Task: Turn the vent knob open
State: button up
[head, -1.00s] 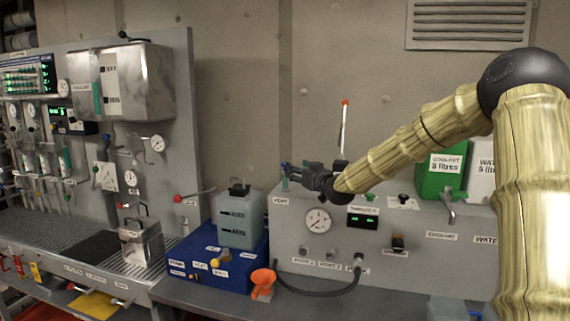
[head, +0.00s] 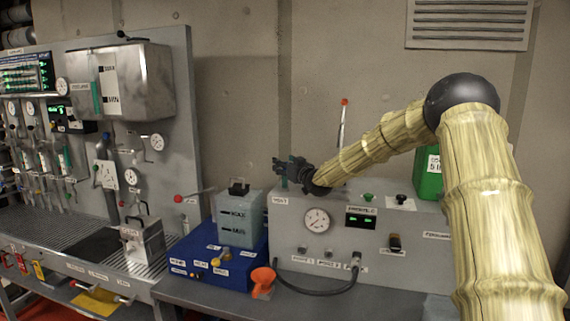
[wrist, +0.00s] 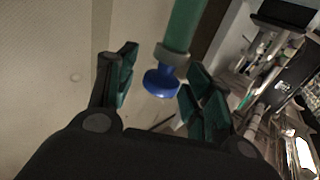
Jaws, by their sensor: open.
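The vent knob (wrist: 158,84) shows in the wrist view as a blue knob at the end of a green pipe (wrist: 184,25). My gripper (wrist: 163,78) is open, with one dark green finger pad on each side of the knob. I see no clear contact between pads and knob. In the head view my gripper (head: 281,168) is at the back left of the grey console (head: 300,258), above the VENT label (head: 281,201). There it hides the knob, and only a bit of the green pipe shows.
A pressure gauge (head: 317,220) and a green display (head: 361,219) sit on the console front. A blue box (head: 205,272) with a grey tank (head: 240,222) is to the left. My arm partly hides a green canister (head: 427,182).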

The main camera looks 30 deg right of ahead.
dwell(0.3)
jog(key=shift+w, duration=0.1)
jog(key=c, duration=1.1)
jog(key=shift+o, duration=0.2)
